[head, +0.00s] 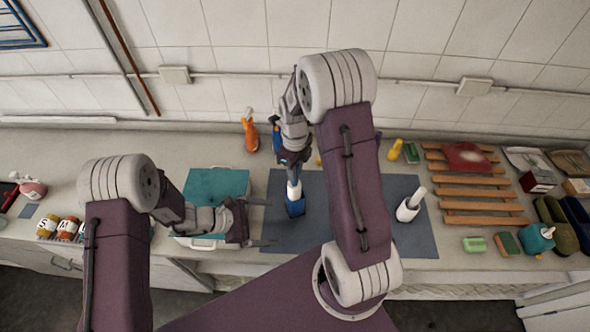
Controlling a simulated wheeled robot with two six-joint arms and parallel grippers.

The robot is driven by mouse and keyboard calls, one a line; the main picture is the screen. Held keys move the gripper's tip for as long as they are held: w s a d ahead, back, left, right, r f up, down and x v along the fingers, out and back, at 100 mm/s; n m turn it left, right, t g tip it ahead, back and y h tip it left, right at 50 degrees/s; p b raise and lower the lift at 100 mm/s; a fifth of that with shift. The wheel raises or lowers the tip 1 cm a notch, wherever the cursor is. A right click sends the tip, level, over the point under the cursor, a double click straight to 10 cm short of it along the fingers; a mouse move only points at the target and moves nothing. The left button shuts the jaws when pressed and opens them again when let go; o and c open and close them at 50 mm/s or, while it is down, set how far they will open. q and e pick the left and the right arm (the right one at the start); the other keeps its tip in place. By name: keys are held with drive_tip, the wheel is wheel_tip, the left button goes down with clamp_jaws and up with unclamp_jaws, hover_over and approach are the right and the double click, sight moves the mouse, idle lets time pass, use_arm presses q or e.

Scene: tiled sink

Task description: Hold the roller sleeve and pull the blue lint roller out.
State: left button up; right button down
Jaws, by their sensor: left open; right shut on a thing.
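The blue lint roller shows as a white section (293,188) below my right gripper (292,172). The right gripper points down and is shut on its upper end, which the fingers mostly hide. A blue sleeve (295,208) is around the white section's lower part and stands roughly upright on the dark mat (345,232). I cannot tell how deep the roller sits in it. My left gripper (270,222) is open and empty, with its fingers pointing right towards the sleeve, just left of it and apart from it.
A teal-lidded box (215,185) lies behind the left gripper. A white holder with a handle (408,210) stands on the mat's right. An orange spray bottle (250,134) stands at the back. A wooden rack (482,193) and green sponges are at right, small jars at left.

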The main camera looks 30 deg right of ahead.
use_arm(q)
drive_tip(key=s+a+r+m+g+y, duration=0.1)
drive_tip(key=s+a+r+m+y, duration=0.15)
drive_tip(key=a, duration=0.35)
drive_tip(key=s+a+r+m+y, duration=0.2)
drive_tip(key=a+r+m, duration=0.15)
drive_tip(key=a, duration=0.25)
use_arm(e)
wheel_tip(320, 180, up, 6)
drive_tip(key=p, duration=0.5)
drive_tip(key=shift+r+p, duration=0.25)
drive_tip(key=shift+p, duration=0.15)
use_arm(q)
drive_tip(key=r, duration=0.5)
drive_tip(key=shift+w+r, duration=0.15)
drive_tip(key=shift+w, duration=0.1)
use_arm(e)
drive_tip(key=shift+f, duration=0.1)
